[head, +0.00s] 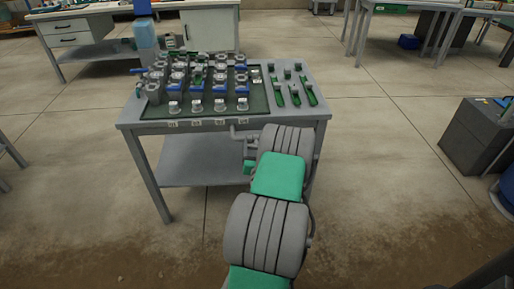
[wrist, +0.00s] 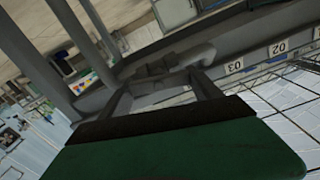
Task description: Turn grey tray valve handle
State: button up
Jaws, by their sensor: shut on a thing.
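The grey tray valve handle (wrist: 172,62) shows in the wrist view as a grey bar and fitting below the tray's front edge. My gripper (wrist: 163,80) has its two fingers on it and is shut on it. In the head view my gripper (head: 250,150) is at the front right of the table, just below the top. Grey pipework (head: 238,131) shows there beside it. My arm hides part of this spot, and the handle's exact angle is hard to tell.
The grey table (head: 318,112) carries a dark green tray (head: 150,113) with several valves and fittings. Number labels (head: 195,123) line its front edge. Green-handled parts (head: 295,96) lie at right. A dark grey cabinet (head: 476,140) stands far right. The floor between is clear.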

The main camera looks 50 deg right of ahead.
jog(key=m, duration=0.4)
jog(key=shift+s+d+f+b, duration=0.1)
jog(key=shift+b, duration=0.2)
jog(key=m, duration=0.7)
jog(key=shift+m, duration=0.3)
jog(key=shift+s+f+m+p, duration=0.15)
jog(key=shift+m+p, duration=0.2)
jog(key=shift+m, duration=1.45)
jog(key=o, duration=1.4)
